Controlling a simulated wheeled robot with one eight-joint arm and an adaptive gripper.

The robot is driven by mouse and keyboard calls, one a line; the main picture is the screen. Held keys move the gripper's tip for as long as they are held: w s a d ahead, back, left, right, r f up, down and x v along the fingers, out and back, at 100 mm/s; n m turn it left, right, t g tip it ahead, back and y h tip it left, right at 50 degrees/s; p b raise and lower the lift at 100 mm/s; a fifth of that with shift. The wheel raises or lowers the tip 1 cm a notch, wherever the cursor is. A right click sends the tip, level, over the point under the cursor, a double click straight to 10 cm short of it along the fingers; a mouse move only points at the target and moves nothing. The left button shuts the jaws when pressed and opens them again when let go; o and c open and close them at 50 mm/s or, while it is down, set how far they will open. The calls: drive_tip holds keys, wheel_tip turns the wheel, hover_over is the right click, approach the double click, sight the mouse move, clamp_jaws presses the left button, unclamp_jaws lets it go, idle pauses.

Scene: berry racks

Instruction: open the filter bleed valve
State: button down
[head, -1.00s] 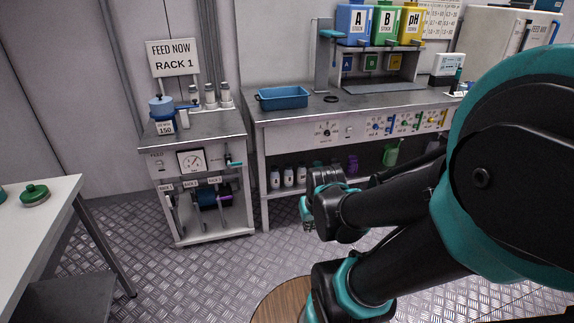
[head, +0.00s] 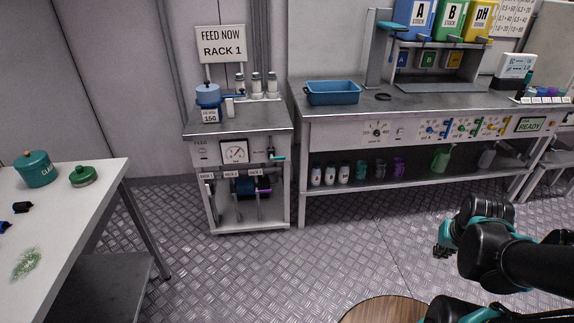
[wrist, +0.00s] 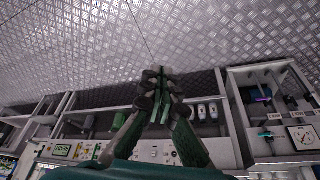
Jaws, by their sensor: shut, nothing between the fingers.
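The feed cart (head: 237,130) stands at the back, left of the long bench. Its front has a round gauge (head: 235,152) and, at the right edge, a small teal lever (head: 277,157). This may be the filter bleed valve, but no label on it is readable. The lever sticks out to the right. The cart and lever (wrist: 265,136) also show upside down in the wrist view. My gripper (head: 443,252) is at the lower right, shut and empty, above the floor and well away from the cart. Its closed fingers show in the wrist view (wrist: 160,78).
The long bench (head: 420,98) with a blue tray (head: 332,93) stands right of the cart. A white table (head: 85,215) with a teal pot (head: 35,169) is at the left front. Open metal floor (head: 280,265) lies before the cart.

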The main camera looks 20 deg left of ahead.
drive_tip(key=w+a+r+n+t, duration=0.1)
drive_tip(key=w+a+n, duration=0.25)
drive_tip(key=w, duration=0.45)
drive_tip(key=w+a+r+n+t, duration=0.1)
drive_tip(key=w+a+n, duration=0.1)
drive_tip(key=w+n, duration=0.35)
drive_tip(key=w+a+r+n+t, duration=0.1)
drive_tip(key=w+a+r+n, duration=0.15)
drive_tip(key=w, duration=0.65)
drive_tip(key=w+a+f+n+t, duration=0.35)
drive_tip(key=w+a+n, duration=0.65)
drive_tip(key=w+a, duration=0.5)
drive_tip(key=w+a+f+n+y, duration=0.2)
drive_tip(key=a+f+n, duration=0.3)
drive_tip(key=a, duration=0.6)
drive_tip(key=w+a+f+n+y, duration=0.2)
drive_tip(key=a+f+n, duration=0.35)
drive_tip(key=a, duration=0.45)
drive_tip(key=s+a+f+n+y, duration=0.1)
drive_tip(key=s+a+f+n, duration=0.1)
drive_tip(key=a+f+n, duration=0.3)
drive_tip(key=s+a+f+n+t+y, duration=0.1)
drive_tip(key=a+f+n, duration=0.4)
drive_tip(key=a, duration=0.7)
drive_tip(key=shift+s+f+y, duration=0.25)
drive_tip(key=shift+s+y, duration=0.25)
drive_tip(key=shift+s, duration=0.15)
drive_tip(key=shift+w+t, duration=0.1)
drive_tip(key=shift+t, duration=0.15)
